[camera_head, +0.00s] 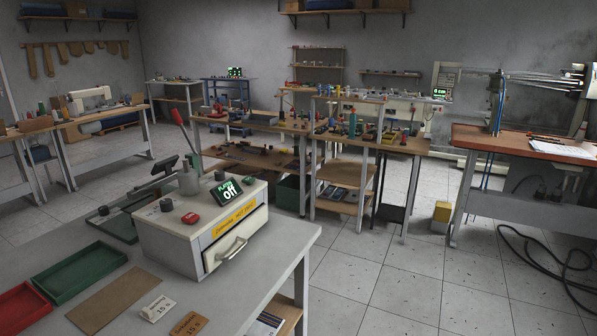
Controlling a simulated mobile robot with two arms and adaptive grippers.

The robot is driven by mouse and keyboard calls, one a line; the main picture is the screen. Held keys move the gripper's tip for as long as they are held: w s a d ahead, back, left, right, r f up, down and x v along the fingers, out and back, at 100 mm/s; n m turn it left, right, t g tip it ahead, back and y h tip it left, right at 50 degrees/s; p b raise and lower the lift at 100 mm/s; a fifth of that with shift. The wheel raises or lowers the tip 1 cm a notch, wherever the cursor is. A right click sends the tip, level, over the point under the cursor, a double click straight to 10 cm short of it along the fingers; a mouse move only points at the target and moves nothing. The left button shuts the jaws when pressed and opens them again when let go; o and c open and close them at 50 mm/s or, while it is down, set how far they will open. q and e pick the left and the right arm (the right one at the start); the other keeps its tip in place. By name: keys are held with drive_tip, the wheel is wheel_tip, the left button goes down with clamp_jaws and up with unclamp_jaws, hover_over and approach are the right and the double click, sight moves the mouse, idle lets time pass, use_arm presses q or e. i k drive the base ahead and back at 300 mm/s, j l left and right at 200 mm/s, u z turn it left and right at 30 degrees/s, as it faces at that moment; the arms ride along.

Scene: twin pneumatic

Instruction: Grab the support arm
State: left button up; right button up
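I cannot tell for sure which thing is the support arm. Long thin pale rods (545,79) reach sideways from an upright post (496,105) on the red-brown bench at the right. A red-handled lever (181,125) stands tilted behind the cream machine box (180,243) on the near grey table. The box has a small screen (227,191) reading "Off", a yellow label and a drawer with a handle. Neither of my grippers is in view.
The near grey table (285,247) carries a green tray (80,271), a red tray (22,306), a brown board (97,300) and small cards. Crowded benches stand behind. The red-brown bench (500,140) is at right. Black cables (548,262) lie on the floor. Tiled floor is open at centre right.

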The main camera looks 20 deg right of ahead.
sight(282, 95)
drive_tip(key=i+l+z, duration=0.2)
drive_tip(key=l+z, duration=0.2)
drive_tip(key=i+l+z, duration=0.3)
drive_tip(key=z, duration=0.15)
drive_tip(key=i+l+z, duration=0.5)
drive_tip(key=i+z, duration=0.15)
drive_tip(key=z, duration=0.2)
drive_tip(key=i+z, duration=0.3)
drive_tip(key=i, duration=2.75)
drive_tip(key=j+u, duration=0.1)
drive_tip(key=u, duration=2.3)
drive_tip(key=i+j+u, duration=0.35)
drive_tip(key=i, duration=0.25)
drive_tip(key=i+u, duration=0.35)
drive_tip(key=i, duration=0.25)
drive_tip(key=i+j, duration=0.1)
drive_tip(key=i, duration=0.95)
drive_tip(key=i+j, duration=0.1)
drive_tip(key=i, duration=0.95)
drive_tip(key=j+u, duration=0.05)
drive_tip(key=j, duration=0.05)
